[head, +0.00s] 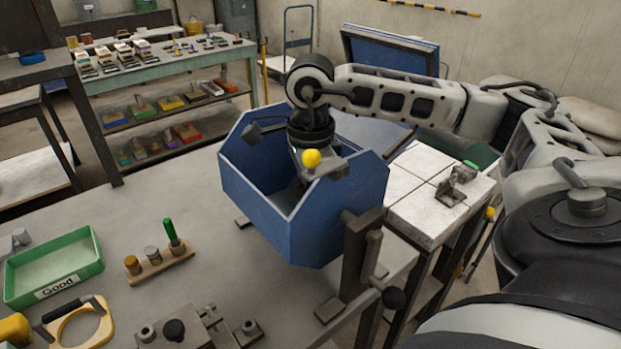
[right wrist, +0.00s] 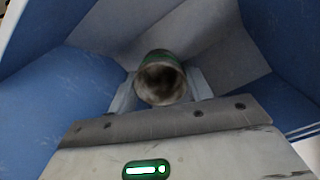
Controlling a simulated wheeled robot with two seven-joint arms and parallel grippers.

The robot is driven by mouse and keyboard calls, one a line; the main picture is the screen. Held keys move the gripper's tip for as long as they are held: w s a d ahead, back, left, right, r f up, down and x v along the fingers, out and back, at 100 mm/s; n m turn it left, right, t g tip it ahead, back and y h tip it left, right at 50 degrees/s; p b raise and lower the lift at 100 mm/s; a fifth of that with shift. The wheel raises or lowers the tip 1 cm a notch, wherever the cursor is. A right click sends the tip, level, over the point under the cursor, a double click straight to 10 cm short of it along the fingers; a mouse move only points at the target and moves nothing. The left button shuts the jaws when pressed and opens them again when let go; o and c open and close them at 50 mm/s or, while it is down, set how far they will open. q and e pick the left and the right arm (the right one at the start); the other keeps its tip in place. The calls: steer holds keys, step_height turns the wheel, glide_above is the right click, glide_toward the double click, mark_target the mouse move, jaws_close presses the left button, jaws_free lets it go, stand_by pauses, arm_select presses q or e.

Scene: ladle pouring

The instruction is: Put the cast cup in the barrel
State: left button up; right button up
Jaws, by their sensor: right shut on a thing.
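The blue barrel (head: 265,220) is an open, angular tub mounted on a dark stand at the middle of the head view. My right arm reaches in from the right, and my right gripper points down into the barrel; its fingers are mostly hidden by the barrel wall. In the right wrist view, my right gripper (right wrist: 162,92) is shut on the cast cup (right wrist: 160,82), a small round cup with a dark, hollow mouth and a green band. The cup is inside the barrel, with the blue walls around it. I cannot tell whether it touches the bottom. My left gripper is not in view.
A green tray (head: 55,268) marked Good stands at the left of the grey table, near a wooden block with pegs (head: 160,262) and a yellow ring tool (head: 80,325). A white-topped stand (head: 425,205) is right of the barrel. A crank handle (head: 392,298) sticks out at the barrel's front.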

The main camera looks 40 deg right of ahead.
step_height(320, 180, down, 4)
steer(key=shift+r, duration=0.25)
steer(key=shift+f, duration=0.2)
steer(key=shift+f, duration=0.2)
steer(key=o, duration=1)
steer(key=shift+r, duration=0.1)
